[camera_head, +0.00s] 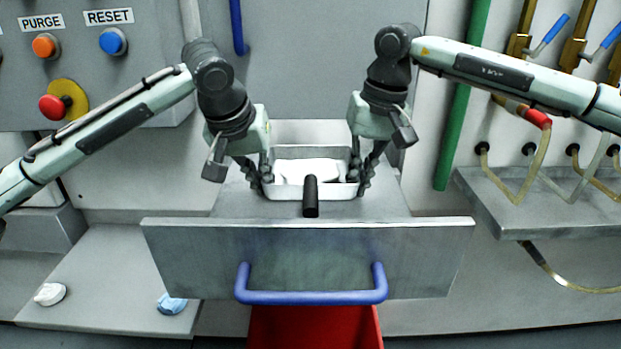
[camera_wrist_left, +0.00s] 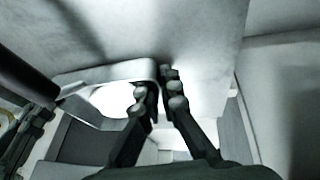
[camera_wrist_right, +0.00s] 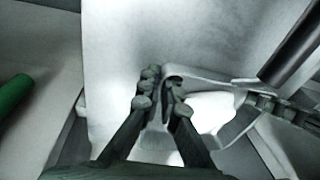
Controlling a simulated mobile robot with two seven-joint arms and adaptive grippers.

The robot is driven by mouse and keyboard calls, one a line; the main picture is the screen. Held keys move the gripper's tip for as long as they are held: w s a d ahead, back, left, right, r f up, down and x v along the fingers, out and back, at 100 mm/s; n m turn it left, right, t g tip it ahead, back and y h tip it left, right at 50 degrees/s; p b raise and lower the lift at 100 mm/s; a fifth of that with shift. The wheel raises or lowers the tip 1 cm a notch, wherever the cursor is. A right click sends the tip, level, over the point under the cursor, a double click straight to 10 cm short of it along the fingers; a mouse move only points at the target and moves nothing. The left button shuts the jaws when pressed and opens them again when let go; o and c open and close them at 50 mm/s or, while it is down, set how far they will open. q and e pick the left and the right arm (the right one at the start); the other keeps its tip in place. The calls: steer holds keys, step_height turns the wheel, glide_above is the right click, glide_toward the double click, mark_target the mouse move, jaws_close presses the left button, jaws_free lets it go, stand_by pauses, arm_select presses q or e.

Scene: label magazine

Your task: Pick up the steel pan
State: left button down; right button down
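The steel pan (camera_head: 335,190) is a shallow rectangular tray with a black handle (camera_head: 311,197) pointing toward me. It sits at the open grey drawer (camera_head: 200,232), with something white inside. My left gripper (camera_head: 260,181) is at its left side wall, fingers closed around the rim, one inside and one outside. The left wrist view shows the wall between the fingertips (camera_wrist_left: 156,88). My right gripper (camera_head: 362,176) holds the right side wall the same way, as in the right wrist view (camera_wrist_right: 162,92). Whether the pan touches the surface under it is hidden.
The drawer front has a blue bar handle (camera_head: 311,297), with a red bin (camera_head: 315,328) below. Purge and reset buttons and a red knob (camera_head: 52,107) are at left. A green pipe (camera_head: 462,110) and a grey shelf with hoses (camera_head: 540,205) are at right.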

arm_select(q)
steer(key=shift+r, duration=0.1)
arm_select(e)
steer(key=shift+r, duration=0.1)
